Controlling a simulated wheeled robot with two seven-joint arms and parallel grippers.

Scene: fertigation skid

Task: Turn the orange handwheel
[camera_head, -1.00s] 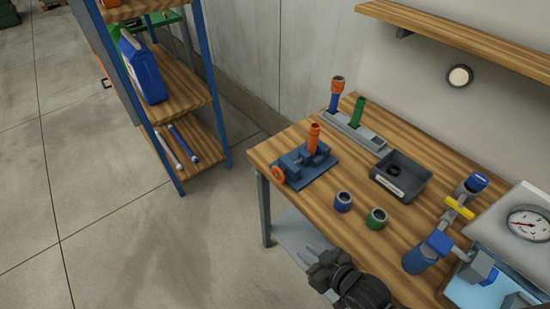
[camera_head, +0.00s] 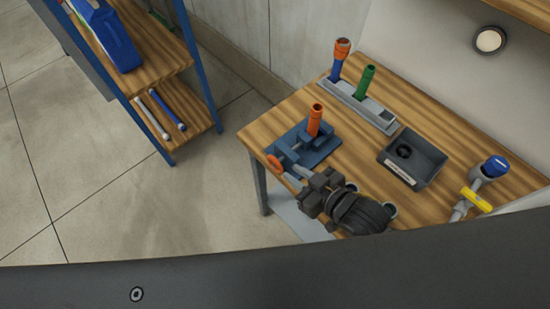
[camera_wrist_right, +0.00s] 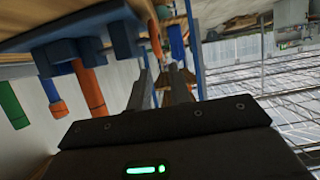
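The orange handwheel (camera_head: 273,163) is on the left end of a blue vise-like fixture (camera_head: 310,150) at the table's left edge. The fixture holds an upright orange cylinder (camera_head: 315,121). My right gripper (camera_head: 285,173) reaches in from the lower right, its fingertips close to the handwheel. In the right wrist view the two fingers (camera_wrist_right: 160,72) stand apart, and the orange handwheel (camera_wrist_right: 154,32) shows just beyond them, edge-on. I cannot tell whether they touch it. My left gripper is not in view.
A grey holder (camera_head: 360,107) with orange-blue and green tubes stands behind the fixture. A dark tray (camera_head: 413,158) and a blue-capped valve (camera_head: 493,167) are to the right. A blue-framed shelf (camera_head: 190,75) stands left, with open floor between.

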